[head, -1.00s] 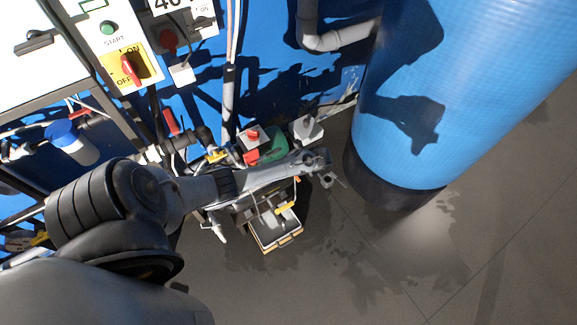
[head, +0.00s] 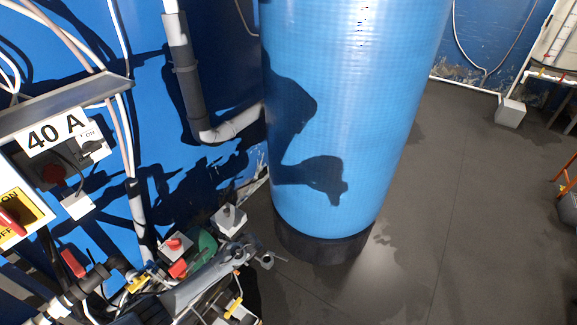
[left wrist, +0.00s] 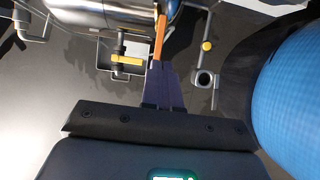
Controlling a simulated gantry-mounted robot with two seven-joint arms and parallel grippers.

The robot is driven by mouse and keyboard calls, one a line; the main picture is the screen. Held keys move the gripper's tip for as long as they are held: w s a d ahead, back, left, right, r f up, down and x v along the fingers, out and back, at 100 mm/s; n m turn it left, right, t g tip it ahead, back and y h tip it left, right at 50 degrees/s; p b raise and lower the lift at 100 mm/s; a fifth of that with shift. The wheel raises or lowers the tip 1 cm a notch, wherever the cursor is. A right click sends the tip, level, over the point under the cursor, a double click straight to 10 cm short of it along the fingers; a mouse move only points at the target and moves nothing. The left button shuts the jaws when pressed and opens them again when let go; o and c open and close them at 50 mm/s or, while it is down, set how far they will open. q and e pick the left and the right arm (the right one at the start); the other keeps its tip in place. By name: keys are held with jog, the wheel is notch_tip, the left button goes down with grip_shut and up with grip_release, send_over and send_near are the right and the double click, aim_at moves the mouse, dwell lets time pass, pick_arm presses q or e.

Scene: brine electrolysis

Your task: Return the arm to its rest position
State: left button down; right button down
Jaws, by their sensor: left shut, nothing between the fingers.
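In the head view my left arm (head: 200,284) shows as a grey link low at the left, passing over the valve cluster near the foot of the blue tank (head: 340,110). Its fingertips cannot be clearly picked out there. In the left wrist view my left gripper (left wrist: 161,68) has its dark fingers together with nothing held. They point toward a thin orange strip (left wrist: 160,40); I cannot tell whether they touch it. The blue tank (left wrist: 292,80) stands to the right in that view. My right gripper is in neither view.
A grey box (head: 230,218) and a red button box (head: 176,246) sit beside the arm. A 40 A switch panel (head: 55,160) is at the left. A yellow-handled valve (left wrist: 127,60) and a ring fitting (left wrist: 204,80) lie near the fingers.

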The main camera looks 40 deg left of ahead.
pick_arm(q)
jog(key=s+d+f+m+g+h, duration=0.1)
jog(key=s+d+f, duration=0.35)
jog(key=s, duration=0.35)
jog(key=s+d+f, duration=0.4)
jog(key=s+d, duration=0.2)
jog(key=s, duration=0.1)
jog(key=s+d+r+n+t+h, duration=0.1)
jog(key=s+d+r, duration=0.1)
jog(key=d, duration=0.4)
jog(key=s+d+r+n+h, duration=0.1)
jog(key=s+d+r+h, duration=0.15)
jog(key=d, duration=0.35)
jog(key=d+r+n+t, duration=0.1)
jog(key=d+r+n, duration=0.25)
jog(key=r, duration=0.45)
jog(key=d+r+n+t, duration=0.2)
jog(key=d+r+n, duration=0.15)
jog(key=r, duration=0.35)
notch_tip(320, 180, up, 44)
jog(key=w+n+t+h+p, duration=0.1)
jog(key=n+p, duration=0.5)
jog(key=p, duration=2.8)
jog(key=shift+w+d+n, duration=0.3)
jog(key=shift+w+d, duration=0.05)
jog(key=shift+w, duration=0.15)
